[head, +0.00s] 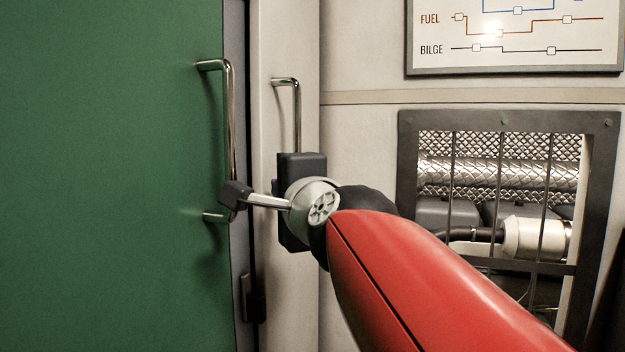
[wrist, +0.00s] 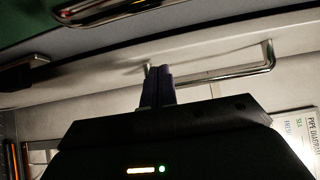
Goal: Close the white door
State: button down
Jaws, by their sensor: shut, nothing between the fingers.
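The white door (head: 275,50) is a narrow pale panel right of the green door in the head view. Its upright metal handle (head: 298,105) shows at the top; its lower end is hidden behind my gripper. In the wrist view, turned sideways, the white door (wrist: 215,40) crosses the picture and its handle (wrist: 235,75) runs right from the fingers. My gripper (head: 275,187) is at the white door, by the lower part of the handle. Its fingers (wrist: 157,86) are shut together with nothing between them, close to the handle's left end; I cannot tell whether they touch it.
A green door (head: 110,170) fills the left, with its own metal handle (head: 231,120). A dark gap separates it from the white door. A dark fitting (head: 254,298) sits low by the gap. Right are a barred opening (head: 408,190) with pipes and a wall diagram (head: 520,55).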

jog(key=shift+w+a, duration=0.2)
jog(key=shift+a, duration=0.7)
jog(key=v, duration=0.7)
jog(key=s+d+f+n+g+h+p, duration=0.1)
jog(key=s+d+f+n+g+h, duration=0.1)
jog(key=d+f, duration=0.4)
jog(key=s+d+f+n+g+h+p, duration=0.1)
jog(key=s+d+f+n+g+h, duration=0.2)
jog(key=f, duration=1.2)
jog(key=s+d+f+n+g+h+p, duration=0.2)
jog(key=s+d+f+n+g, duration=0.3)
jog(key=d+f, duration=0.5)
jog(key=s+n, duration=0.2)
jog(key=n, duration=0.1)
jog(key=shift+s+d+f+g, duration=0.2)
jog(key=shift+d+f+g, duration=0.2)
